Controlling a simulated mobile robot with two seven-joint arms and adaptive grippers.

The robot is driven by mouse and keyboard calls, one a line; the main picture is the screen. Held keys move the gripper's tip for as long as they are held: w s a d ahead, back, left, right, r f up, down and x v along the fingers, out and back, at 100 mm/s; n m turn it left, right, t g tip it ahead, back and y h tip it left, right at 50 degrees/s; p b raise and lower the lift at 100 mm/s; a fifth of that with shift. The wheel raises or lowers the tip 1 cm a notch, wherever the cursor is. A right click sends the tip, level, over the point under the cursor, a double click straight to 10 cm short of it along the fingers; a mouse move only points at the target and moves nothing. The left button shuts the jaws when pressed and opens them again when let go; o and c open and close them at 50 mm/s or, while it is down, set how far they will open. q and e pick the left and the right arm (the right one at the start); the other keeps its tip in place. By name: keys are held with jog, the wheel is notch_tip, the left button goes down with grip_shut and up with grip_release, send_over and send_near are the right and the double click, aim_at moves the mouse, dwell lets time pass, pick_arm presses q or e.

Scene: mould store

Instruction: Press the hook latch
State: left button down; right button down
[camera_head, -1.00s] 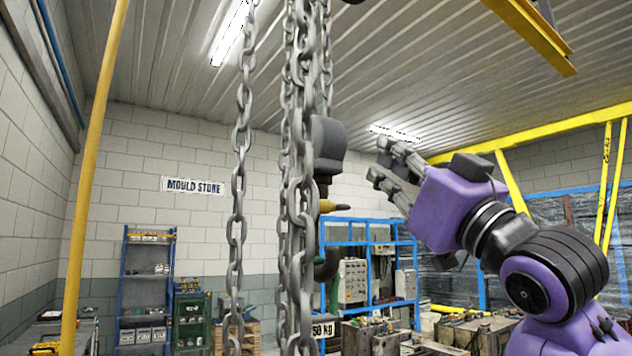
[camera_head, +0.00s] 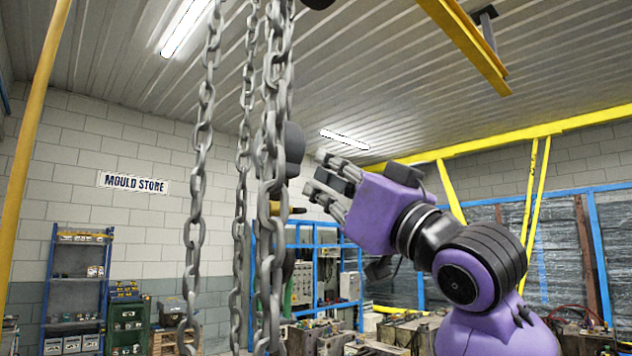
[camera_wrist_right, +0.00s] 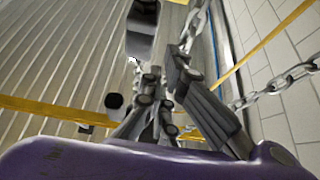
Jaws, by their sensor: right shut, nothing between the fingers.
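The hoist hook assembly hangs among the chains at centre left of the head view. I cannot tell whether that piece is the latch; the hook itself is mostly hidden by chain. My right gripper (camera_head: 318,174) is just right of the block, pointing left, shut and empty, with a small apparent gap. The right wrist view shows its fingers (camera_wrist_right: 165,88) near a dark block (camera_wrist_right: 143,32). My left gripper is not in view.
Several grey chains (camera_head: 201,130) hang left of my right gripper; one also crosses the right wrist view (camera_wrist_right: 275,88). A yellow post (camera_head: 36,130) stands at far left. Blue shelving (camera_head: 75,290) and cluttered benches lie lower down.

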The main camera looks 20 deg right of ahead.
notch_tip(320, 180, up, 4)
send_over(278, 210)
jog(key=s+d, duration=0.2)
jog(key=s, duration=0.1)
jog(key=f, duration=0.3)
jog(key=shift+w+a+f+p, duration=0.2)
jog(key=shift+f+p, duration=0.1)
jog(key=shift+f, duration=0.05)
